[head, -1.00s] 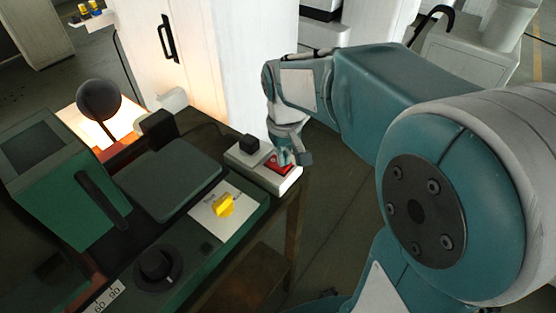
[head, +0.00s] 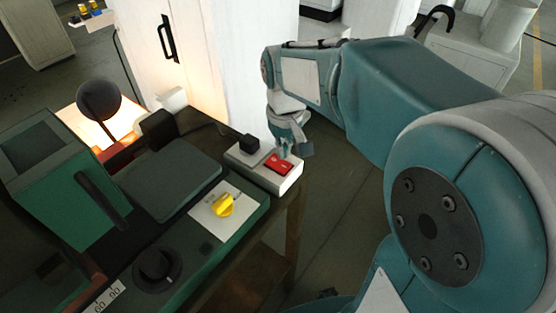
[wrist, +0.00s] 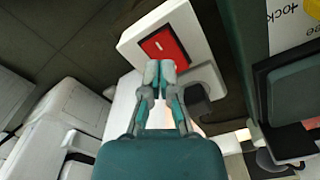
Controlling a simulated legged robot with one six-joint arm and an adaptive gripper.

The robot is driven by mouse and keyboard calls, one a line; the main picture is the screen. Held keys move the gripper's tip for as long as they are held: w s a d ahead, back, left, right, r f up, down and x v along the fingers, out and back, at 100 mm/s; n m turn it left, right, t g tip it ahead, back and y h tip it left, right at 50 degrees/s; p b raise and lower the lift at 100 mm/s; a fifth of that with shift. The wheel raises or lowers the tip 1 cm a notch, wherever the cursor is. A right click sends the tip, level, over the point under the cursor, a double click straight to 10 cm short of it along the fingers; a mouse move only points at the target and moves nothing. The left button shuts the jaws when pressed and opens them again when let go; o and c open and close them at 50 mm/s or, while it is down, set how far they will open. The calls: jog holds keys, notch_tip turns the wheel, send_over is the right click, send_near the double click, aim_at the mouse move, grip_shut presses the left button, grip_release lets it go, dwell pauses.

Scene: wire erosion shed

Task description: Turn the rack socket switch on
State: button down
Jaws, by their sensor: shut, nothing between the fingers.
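The rack socket is a white block (head: 286,181) at the right end of the bench, with a red rocker switch (head: 278,165) on top and a black plug (head: 249,143) beside it. In the wrist view the red switch (wrist: 163,45) shows a small white mark, and its white block (wrist: 130,42) lies just beyond my fingertips. My gripper (head: 287,153) is shut and empty, by the far edge of the switch. In the wrist view my gripper (wrist: 160,70) has its fingertips together close to the switch's edge. I cannot tell whether they touch it, nor which way the rocker is tipped.
A yellow knob (head: 223,205) on a white plate, a black dial (head: 157,268) and a green box (head: 60,185) with a dark handle stand on the bench left of the socket. A white cabinet (head: 220,70) rises behind.

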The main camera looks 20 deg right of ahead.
aim_at(284, 167)
jog(key=shift+r, duration=2)
jog(key=shift+s+r, duration=0.15)
jog(key=shift+s, duration=0.05)
jog(key=s+m+t, duration=0.1)
jog(key=s+t, duration=0.4)
jog(key=s, duration=0.8)
jog(key=shift+s+t, duration=0.3)
jog(key=shift+s, duration=0.05)
